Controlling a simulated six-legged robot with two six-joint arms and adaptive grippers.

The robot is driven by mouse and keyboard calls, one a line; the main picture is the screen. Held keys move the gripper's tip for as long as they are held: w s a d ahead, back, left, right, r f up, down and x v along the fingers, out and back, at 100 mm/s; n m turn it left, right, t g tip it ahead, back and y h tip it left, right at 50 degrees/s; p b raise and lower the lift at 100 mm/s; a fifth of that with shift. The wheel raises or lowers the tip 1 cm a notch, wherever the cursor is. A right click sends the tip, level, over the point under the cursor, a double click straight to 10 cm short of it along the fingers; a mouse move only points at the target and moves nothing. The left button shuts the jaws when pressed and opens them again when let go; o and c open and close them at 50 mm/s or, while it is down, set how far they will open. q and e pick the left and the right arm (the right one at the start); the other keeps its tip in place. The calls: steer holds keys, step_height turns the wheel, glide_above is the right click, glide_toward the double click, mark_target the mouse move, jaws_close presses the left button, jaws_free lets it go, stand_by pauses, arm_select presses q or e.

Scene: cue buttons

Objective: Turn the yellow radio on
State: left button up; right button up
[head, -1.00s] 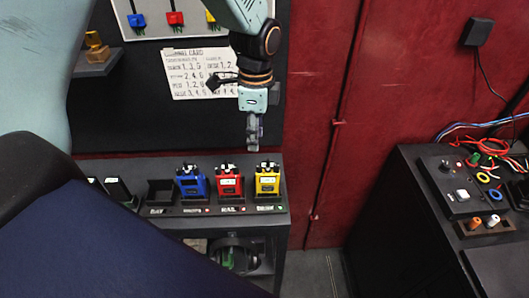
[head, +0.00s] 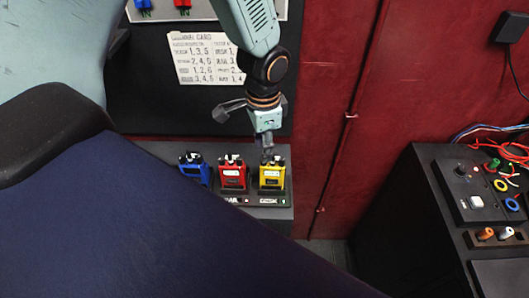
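The yellow radio (head: 271,176) stands upright at the right end of a row on a dark shelf unit. The red radio (head: 232,176) and the blue radio (head: 195,171) stand to its left. My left gripper (head: 267,158) points down from above, with its fingertips at or just over the top of the yellow radio. Its fingers look close together and hold nothing that I can see; whether they touch the radio I cannot tell. My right gripper is not in view.
A white card (head: 207,59) with numbers hangs on the dark board behind. A dark bench (head: 440,215) with a control box, coloured rings and cables stands at the right. A red wall (head: 345,110) lies behind. My dark blue body covers the lower left.

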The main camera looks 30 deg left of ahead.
mark_target(272, 170)
arm_select(q)
step_height(272, 170, down, 4)
steer(key=shift+w+a+r, duration=0.1)
steer(key=shift+w+r, duration=0.05)
steer(key=shift+r, duration=0.1)
steer(key=shift+f, duration=0.35)
steer(key=c, duration=0.3)
jaws_close()
